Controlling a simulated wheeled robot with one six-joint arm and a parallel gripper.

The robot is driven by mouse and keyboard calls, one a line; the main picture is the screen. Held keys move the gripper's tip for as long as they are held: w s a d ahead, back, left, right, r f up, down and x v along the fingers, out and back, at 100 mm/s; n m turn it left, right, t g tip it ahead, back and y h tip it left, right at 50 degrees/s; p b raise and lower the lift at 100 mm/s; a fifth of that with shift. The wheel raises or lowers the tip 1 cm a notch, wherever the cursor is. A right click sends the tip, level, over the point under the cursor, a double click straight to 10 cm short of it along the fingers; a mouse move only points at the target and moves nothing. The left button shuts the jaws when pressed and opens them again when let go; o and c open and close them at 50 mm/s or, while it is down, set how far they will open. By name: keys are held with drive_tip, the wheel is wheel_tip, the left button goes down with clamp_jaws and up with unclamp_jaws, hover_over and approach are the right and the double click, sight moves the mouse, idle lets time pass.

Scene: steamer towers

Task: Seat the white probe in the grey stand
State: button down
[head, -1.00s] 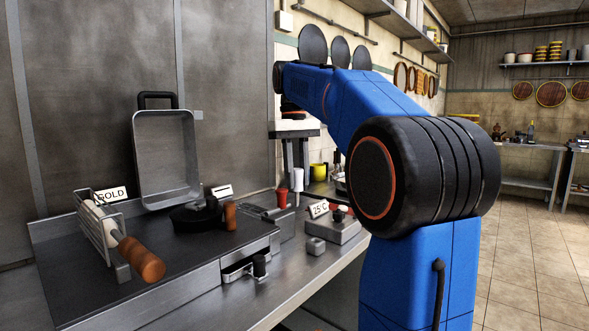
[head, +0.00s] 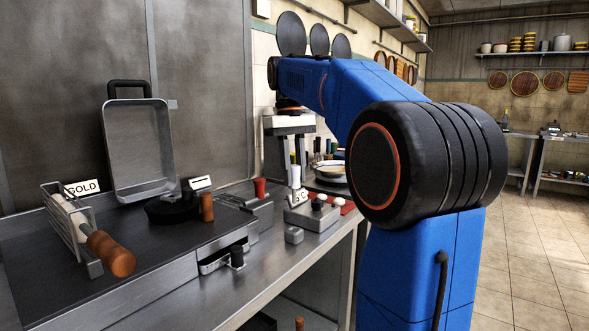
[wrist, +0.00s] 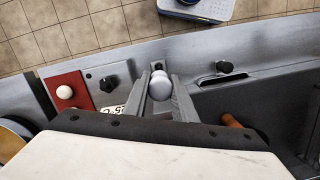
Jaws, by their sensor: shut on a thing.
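The white probe (head: 294,177) is between the fingers of my gripper (head: 292,165), which is shut on it. It hangs upright above the counter, and its round white top (wrist: 159,86) shows between the fingertips in the wrist view. The small grey block (head: 294,235), which looks like the grey stand, sits near the counter's front edge, below and in front of the probe in the head view. The probe appears apart from it. The probe's lower end is hidden in the wrist view.
A red cup-shaped piece (head: 260,189) stands left of the probe. A drawer with a black knob (head: 237,256) and a brown handle (head: 207,207) are to the left.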

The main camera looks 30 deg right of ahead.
sight(293, 202)
drive_tip(key=shift+f, duration=1.85)
drive_tip(key=shift+f, duration=0.2)
drive_tip(key=shift+f, duration=1.5)
drive_tip(key=shift+f, duration=1.8)
idle(2.2)
drive_tip(key=c, duration=1.4)
unclamp_jaws()
